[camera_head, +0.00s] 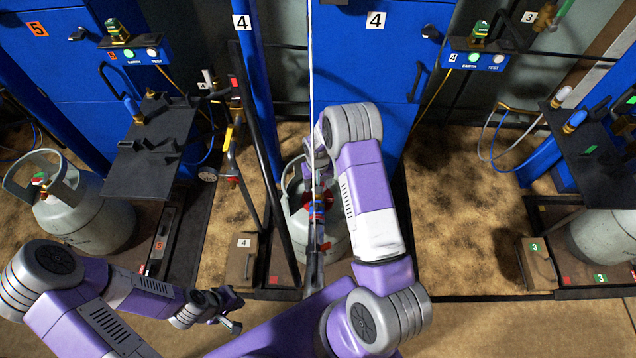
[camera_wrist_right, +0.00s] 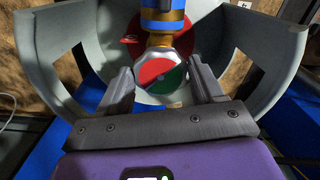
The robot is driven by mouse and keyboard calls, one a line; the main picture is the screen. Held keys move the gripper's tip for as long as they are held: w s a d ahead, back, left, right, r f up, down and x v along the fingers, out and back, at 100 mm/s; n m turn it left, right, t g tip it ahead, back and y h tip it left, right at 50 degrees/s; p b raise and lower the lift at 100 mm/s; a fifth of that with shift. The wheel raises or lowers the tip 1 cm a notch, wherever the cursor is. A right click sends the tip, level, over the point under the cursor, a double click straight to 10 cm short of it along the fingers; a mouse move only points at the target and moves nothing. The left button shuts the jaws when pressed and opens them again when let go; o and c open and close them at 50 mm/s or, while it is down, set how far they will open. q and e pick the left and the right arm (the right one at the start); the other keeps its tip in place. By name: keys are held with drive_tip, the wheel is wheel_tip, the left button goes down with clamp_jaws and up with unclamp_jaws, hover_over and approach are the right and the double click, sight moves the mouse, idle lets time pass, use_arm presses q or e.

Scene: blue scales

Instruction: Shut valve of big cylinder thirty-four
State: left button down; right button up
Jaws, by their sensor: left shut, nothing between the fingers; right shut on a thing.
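A big grey cylinder (camera_head: 336,240) stands at the middle station, partly hidden by my right arm and a vertical bar; I cannot read a number on it. In the right wrist view its curved grey collar (camera_wrist_right: 55,75) surrounds the valve. The valve knob (camera_wrist_right: 162,76) has red, green and white sectors, with a blue and brass connector (camera_wrist_right: 163,18) above. My right gripper (camera_wrist_right: 162,88) is shut on the knob, one finger on each side. My left gripper (camera_head: 236,314) is shut and empty, low in the head view, away from the cylinder.
A black shelf (camera_head: 150,150) and another cylinder (camera_head: 85,215) stand at left. A cardboard box marked 4 (camera_head: 241,262) is left of the middle cylinder. At right are a box marked 3 (camera_head: 537,262) and another black shelf (camera_head: 590,150). Brown floor (camera_head: 460,220) between stations is clear.

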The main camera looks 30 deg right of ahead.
drive_tip(key=m, duration=0.4)
drive_tip(key=shift+m, duration=0.3)
drive_tip(key=m+p, duration=0.1)
drive_tip(key=m, duration=0.3)
drive_tip(key=shift+w+a, duration=0.1)
drive_tip(key=shift+m, duration=0.3)
drive_tip(key=o, duration=1)
drive_tip(key=shift+o, duration=0.2)
drive_tip(key=shift+r, duration=0.1)
wheel_tip(320, 180, up, 7)
drive_tip(key=p, duration=0.2)
drive_tip(key=shift+r+p, duration=0.2)
drive_tip(key=shift+p, duration=0.1)
